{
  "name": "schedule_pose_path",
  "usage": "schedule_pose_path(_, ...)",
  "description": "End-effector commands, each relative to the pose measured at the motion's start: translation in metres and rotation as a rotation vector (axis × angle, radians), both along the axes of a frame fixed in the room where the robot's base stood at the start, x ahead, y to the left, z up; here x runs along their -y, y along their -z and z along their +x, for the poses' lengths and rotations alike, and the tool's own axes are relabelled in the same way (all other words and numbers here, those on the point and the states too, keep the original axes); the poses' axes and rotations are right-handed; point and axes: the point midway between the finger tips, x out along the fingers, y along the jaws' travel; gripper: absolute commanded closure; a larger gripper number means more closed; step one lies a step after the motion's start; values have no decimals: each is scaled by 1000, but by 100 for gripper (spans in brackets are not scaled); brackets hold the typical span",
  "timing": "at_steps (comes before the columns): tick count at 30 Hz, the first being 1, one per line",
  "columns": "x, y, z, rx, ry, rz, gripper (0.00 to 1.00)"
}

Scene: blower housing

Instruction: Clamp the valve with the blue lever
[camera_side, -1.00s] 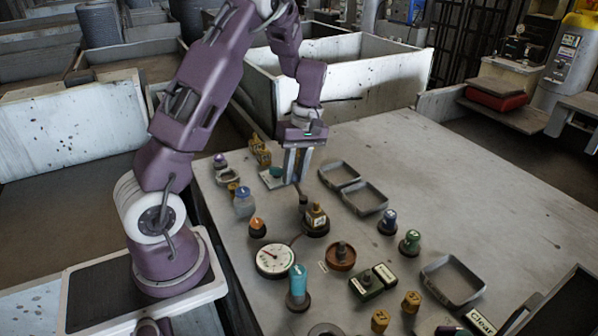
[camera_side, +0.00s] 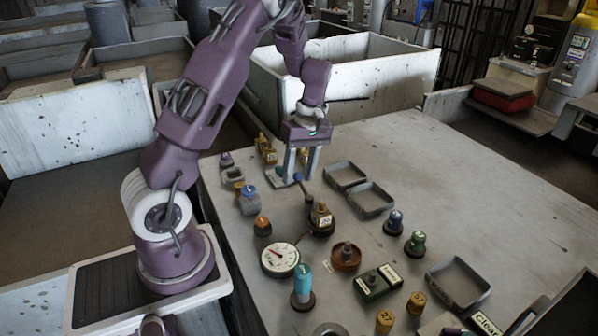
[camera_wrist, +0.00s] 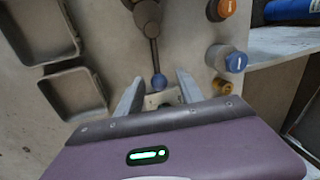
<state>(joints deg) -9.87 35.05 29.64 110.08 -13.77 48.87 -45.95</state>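The valve (camera_side: 321,216) stands on a dark round base on the table, with a brassy body. Its dark lever ends in a blue knob (camera_side: 298,177). In the wrist view, the valve (camera_wrist: 147,14) is at the top, and the lever runs down to the blue knob (camera_wrist: 159,81). My gripper (camera_side: 300,175) is low over the table at the lever's far end. In the wrist view, my gripper (camera_wrist: 158,88) is open, with one finger on each side of the knob and gaps between. A pale block-like piece lies below the knob, partly hidden.
Two grey trays (camera_side: 366,210) lie right of the valve. An orange-topped knob (camera_side: 262,225), a blue-capped part (camera_side: 250,200), a gauge (camera_side: 263,262) and a brown round part (camera_side: 347,257) stand nearby. Yellow parts (camera_side: 265,148) stand behind. The table's right side is largely clear.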

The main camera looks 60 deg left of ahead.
Motion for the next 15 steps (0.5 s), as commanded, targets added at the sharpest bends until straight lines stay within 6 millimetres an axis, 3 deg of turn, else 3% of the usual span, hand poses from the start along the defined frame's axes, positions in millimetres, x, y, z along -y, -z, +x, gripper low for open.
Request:
schedule_pose_path(4,0,-6,2,2,1,1,55)
schedule_pose_path(10,-1,-47,10,5,2,2,55)
schedule_pose_path(15,-1,-67,14,2,0,1,55)
